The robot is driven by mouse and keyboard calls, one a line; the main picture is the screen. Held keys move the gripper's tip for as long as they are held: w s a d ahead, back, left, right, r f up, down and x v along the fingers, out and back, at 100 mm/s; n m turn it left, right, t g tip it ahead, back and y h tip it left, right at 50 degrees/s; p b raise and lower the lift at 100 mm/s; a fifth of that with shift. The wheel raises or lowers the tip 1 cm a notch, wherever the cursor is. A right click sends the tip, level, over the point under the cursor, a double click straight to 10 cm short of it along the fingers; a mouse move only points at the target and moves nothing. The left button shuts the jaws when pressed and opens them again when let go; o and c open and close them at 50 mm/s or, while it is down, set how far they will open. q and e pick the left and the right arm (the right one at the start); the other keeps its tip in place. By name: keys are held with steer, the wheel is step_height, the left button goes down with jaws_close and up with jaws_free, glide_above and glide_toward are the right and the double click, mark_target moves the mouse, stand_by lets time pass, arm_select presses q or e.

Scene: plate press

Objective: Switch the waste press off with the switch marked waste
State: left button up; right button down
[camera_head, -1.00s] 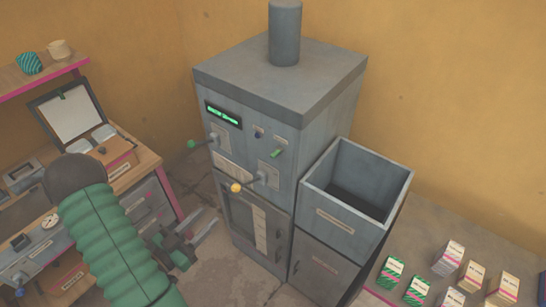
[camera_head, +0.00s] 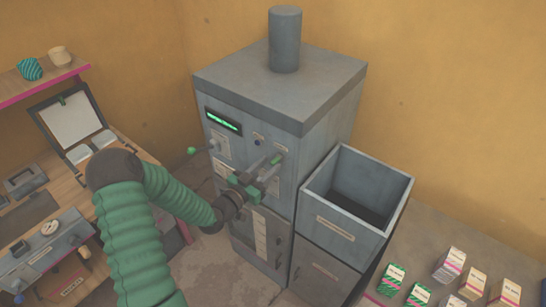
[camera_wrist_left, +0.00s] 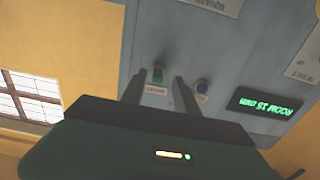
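The grey press stands in the middle of the head view (camera_head: 305,115). The switch also shows in the left wrist view (camera_wrist_left: 158,75), above a small label too blurred to read. My left gripper (camera_head: 268,167) is just in front of the switch. In the left wrist view its two fingers (camera_wrist_left: 160,82) are apart, and the switch appears between their tips. I cannot tell whether they touch it. My right gripper is in neither view.
A lever with a green knob (camera_head: 192,151) sticks out at left. An open grey bin (camera_head: 342,215) stands at right. Small boxes (camera_head: 452,264) stand on a table.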

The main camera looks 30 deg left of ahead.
mark_target(275, 161)
arm_select(q)
steer(key=shift+w+d+r, duration=0.1)
steer(key=shift+w+d, duration=0.05)
steer(key=shift+w, duration=0.55)
steer(key=shift+w+d, duration=0.15)
steer(key=shift+w, duration=0.55)
steer(key=shift+c, duration=0.5)
jaws_close()
